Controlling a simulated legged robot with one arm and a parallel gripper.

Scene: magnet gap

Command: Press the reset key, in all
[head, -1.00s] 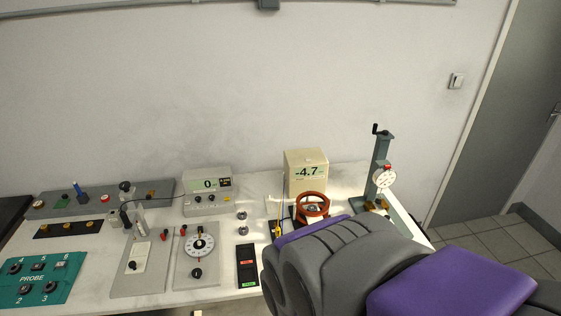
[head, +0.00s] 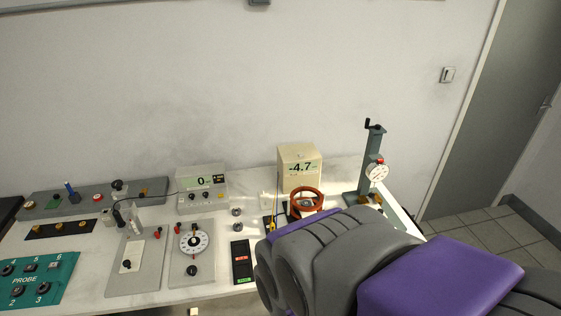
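I cannot tell which part is the reset key; no label that reads so is legible. Candidates for small keys show on the grey meter (head: 203,186), which reads 0 and has dark knobs below its screen. A black panel (head: 241,262) with a red and a green marking lies on the bench in front of it. A cream box (head: 299,168) reads -4.7. A stand (head: 373,165) with a crank carries a round dial gauge with a red top. My grey and purple arm covers the bench's front right. My gripper is not in view.
The white bench (head: 70,247) also holds a teal PROBE panel (head: 36,281), a grey plate with a round dial (head: 193,241), a red-brown ring device (head: 306,200), and a grey strip panel (head: 93,196) at the back left. A wall stands close behind the bench.

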